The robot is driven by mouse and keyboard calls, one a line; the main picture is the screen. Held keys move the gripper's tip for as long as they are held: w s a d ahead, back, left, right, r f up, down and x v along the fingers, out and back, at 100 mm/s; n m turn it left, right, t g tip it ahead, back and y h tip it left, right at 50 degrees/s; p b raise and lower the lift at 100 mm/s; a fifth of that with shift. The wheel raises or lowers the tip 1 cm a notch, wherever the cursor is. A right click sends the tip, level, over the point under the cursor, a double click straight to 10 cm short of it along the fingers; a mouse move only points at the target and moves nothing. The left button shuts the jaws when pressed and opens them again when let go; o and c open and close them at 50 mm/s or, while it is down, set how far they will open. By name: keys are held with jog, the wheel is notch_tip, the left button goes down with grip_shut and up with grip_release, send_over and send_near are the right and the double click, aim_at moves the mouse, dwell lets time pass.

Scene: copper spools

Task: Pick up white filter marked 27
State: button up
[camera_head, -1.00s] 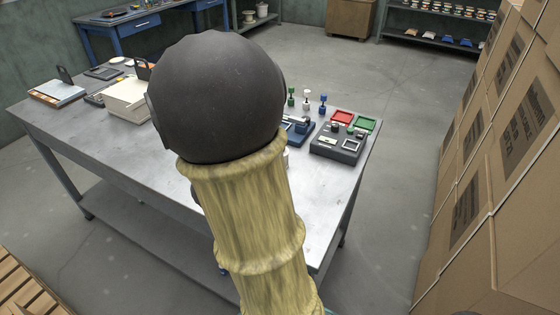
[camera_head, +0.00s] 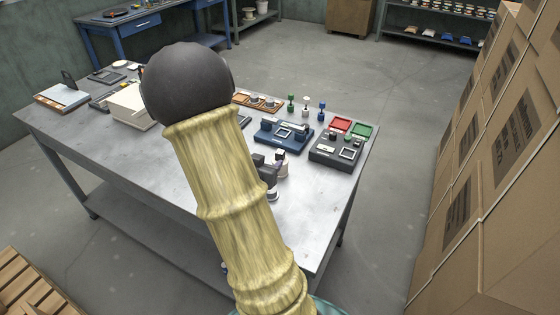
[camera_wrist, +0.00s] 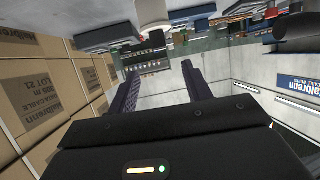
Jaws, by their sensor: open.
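No marking 27 can be read in either view, so I cannot tell which thing is the white filter.
A blue device (camera_head: 283,133), a dark grey device (camera_head: 336,148), a red tray (camera_head: 342,124), a green tray (camera_head: 362,131) and small upright pieces stand at the table's right. Cardboard boxes (camera_head: 495,150) are stacked at the right. The table's front right is bare.

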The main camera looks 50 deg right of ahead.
aim_at(280, 152)
jog(key=x, duration=0.7)
jog(key=shift+w+d+f, duration=0.1)
jog(key=shift+w+d, duration=0.05)
jog(key=shift+d, duration=0.1)
jog(key=shift+d, duration=0.1)
jog(key=p+x, duration=0.1)
jog(key=x, duration=0.4)
jog(key=shift+f, duration=0.1)
grip_shut()
notch_tip(280, 152, up, 10)
jog(key=shift+p, duration=0.35)
dwell(0.4)
